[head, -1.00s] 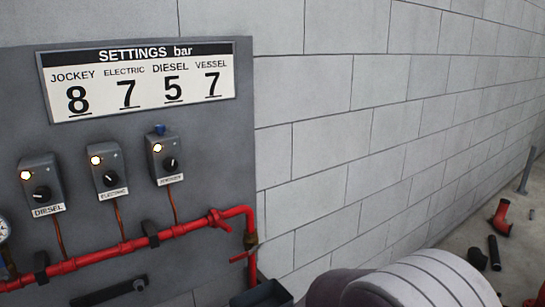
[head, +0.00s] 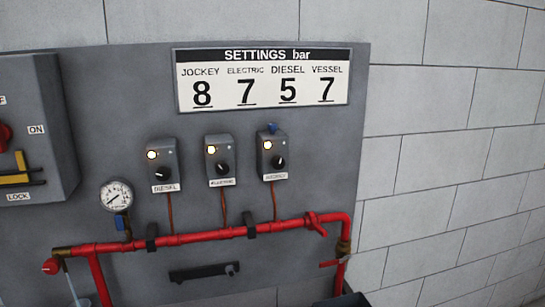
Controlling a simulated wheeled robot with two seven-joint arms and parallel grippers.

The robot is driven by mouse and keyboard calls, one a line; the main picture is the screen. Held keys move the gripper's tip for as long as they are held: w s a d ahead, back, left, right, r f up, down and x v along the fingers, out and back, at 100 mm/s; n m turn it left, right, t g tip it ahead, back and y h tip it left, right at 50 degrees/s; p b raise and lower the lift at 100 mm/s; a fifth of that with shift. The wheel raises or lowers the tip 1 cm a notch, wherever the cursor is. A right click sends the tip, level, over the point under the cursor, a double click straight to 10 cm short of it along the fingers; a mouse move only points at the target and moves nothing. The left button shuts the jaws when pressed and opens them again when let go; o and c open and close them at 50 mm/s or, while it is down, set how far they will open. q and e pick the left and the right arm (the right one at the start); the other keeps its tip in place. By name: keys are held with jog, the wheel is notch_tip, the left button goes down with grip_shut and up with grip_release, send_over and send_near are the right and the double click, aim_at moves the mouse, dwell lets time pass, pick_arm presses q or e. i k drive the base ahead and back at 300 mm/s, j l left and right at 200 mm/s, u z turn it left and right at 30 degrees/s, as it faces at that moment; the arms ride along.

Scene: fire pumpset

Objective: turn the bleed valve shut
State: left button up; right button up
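A red pipe (head: 200,238) runs along the grey panel. At its left end a brass fitting (head: 62,252) carries a round red knob (head: 50,266), and a pale streak like water (head: 70,284) runs down below it. At the right end are a red handle (head: 316,225) on the pipe and a red lever (head: 330,263) on the brass-jointed downpipe. No label shows which of these is the bleed valve. A pressure gauge (head: 116,196) with a blue handle (head: 122,223) stands above the pipe. Neither of my grippers is in view.
Three switch boxes, diesel (head: 162,166), electric (head: 219,161) and jockey (head: 272,156), have lit lamps. A settings sign (head: 262,80) hangs above. A dark box (head: 35,130) with a yellow lever is at left, and a dark bin (head: 343,300) at bottom right.

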aim_at(51, 266)
jog(key=u, duration=1.4)
